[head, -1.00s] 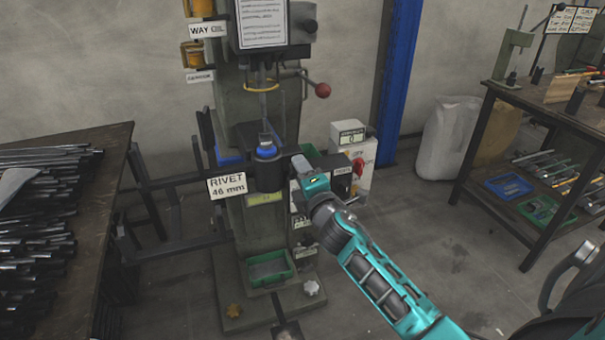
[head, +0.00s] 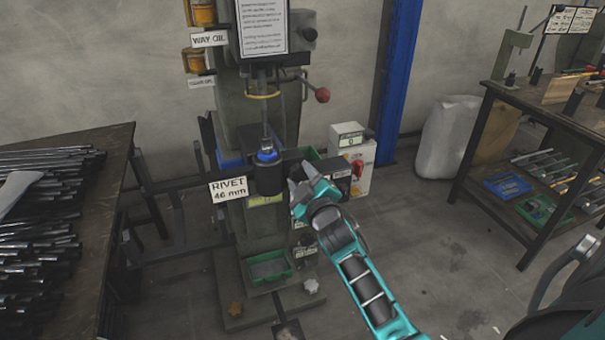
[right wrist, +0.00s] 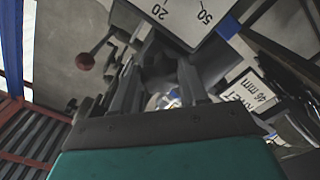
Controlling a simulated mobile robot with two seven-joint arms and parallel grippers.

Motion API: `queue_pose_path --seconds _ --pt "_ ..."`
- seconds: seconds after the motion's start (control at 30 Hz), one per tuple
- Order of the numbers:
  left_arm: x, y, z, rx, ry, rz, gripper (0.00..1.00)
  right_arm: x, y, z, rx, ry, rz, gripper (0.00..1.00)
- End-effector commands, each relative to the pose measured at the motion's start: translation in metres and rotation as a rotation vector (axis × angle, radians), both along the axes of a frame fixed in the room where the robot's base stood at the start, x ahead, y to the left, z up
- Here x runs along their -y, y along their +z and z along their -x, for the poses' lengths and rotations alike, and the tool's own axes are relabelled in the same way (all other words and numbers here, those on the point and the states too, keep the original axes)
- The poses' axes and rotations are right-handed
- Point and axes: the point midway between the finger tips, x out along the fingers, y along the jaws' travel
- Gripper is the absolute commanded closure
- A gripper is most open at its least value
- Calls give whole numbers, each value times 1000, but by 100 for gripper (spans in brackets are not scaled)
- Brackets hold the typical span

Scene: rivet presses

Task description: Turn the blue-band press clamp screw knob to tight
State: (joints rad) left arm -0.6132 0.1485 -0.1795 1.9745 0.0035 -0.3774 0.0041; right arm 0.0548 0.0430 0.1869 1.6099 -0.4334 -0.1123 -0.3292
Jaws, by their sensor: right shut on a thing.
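The press (head: 255,115) stands at the centre of the head view, with a blue band (head: 266,155) around its dark cylinder head. My right gripper (head: 299,177) is at the right side of that head, its fingers pointing up and toward the press. In the right wrist view the two fingers (right wrist: 158,85) stand apart with something small and pale between them, blurred and partly hidden. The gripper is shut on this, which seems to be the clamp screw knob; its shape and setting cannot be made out.
A sign reading RIVET 46 mm (head: 230,188) hangs left of the head. A lever with a red ball (head: 322,95) sticks out above the gripper. A control box with a red switch (head: 357,168) stands to the right. A bench with dark rods (head: 40,220) is at left.

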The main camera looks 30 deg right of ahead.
Motion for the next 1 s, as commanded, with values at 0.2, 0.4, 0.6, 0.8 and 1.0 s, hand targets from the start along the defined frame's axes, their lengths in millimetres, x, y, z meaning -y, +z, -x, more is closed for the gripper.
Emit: queue_pose_path --seconds 0.2,0.4,0.6,0.8,1.0 --pt "-4 9 2 6 8 -4 57 -1 1 0 45 -1 -197 87" --pt "-9 11 5 1 19 -12 57 -1 1 0 80 0 -346 87" --pt "-11 14 7 -1 21 -12 57 -1 1 0 107 0 -450 87" --pt "-10 16 7 -4 19 -12 57 -1 0 0 121 -1 -510 87" --pt "-8 17 8 -7 17 -11 57 -1 -1 0 127 -1 -533 87"
